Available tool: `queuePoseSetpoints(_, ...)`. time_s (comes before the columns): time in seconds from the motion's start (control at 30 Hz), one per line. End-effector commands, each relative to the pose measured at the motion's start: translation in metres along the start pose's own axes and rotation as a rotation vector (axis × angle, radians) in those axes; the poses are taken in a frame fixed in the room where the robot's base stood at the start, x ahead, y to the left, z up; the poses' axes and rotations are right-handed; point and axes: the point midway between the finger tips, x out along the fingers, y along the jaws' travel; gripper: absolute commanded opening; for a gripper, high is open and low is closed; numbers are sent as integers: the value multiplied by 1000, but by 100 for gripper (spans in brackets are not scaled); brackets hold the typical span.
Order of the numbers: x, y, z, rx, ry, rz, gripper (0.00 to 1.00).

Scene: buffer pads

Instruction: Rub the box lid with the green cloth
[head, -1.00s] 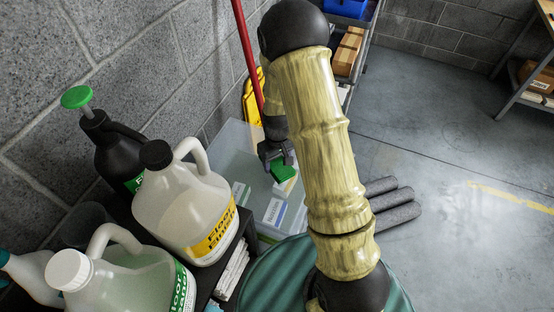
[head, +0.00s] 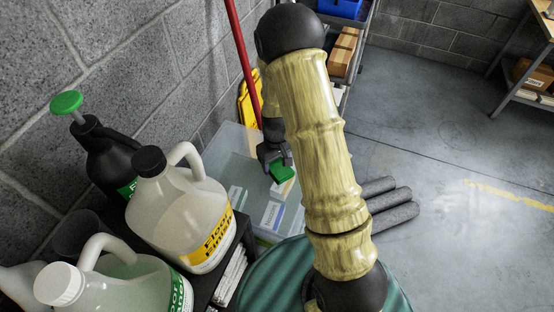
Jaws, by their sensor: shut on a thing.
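My gripper (head: 276,162) is shut on the green cloth (head: 282,174), a small folded pad at its fingertips. The cloth is at the upper face of the translucent grey box lid (head: 236,148); I cannot tell whether it touches the lid. The lid is left of my arm, against the wall side. Pale labels show on or through it near the cloth. My arm hides the right part of the lid, and the jugs hide part of its near left side.
A white floor-finish jug (head: 180,215), another jug (head: 125,280) and a black pump bottle (head: 108,155) crowd the left. A red pole (head: 240,55) and a yellow object (head: 250,100) stand behind the lid. Grey rolls (head: 390,205) lie right of my arm. Open floor extends right.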

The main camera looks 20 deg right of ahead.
Motion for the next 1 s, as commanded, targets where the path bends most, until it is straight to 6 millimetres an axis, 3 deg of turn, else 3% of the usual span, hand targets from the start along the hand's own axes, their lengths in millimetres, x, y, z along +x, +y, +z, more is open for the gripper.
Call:
queuePoseSetpoints(0.17, 0, -10, 1, 1, -1, -1, 29)
queuePoseSetpoints(0.23, -7, -9, 0, 2, -1, -1, 29)
queuePoseSetpoints(0.3, -28, -8, 0, 2, 4, 1, 29)
queuePoseSetpoints(1.0, -80, -11, 0, -3, -1, -1, 29)
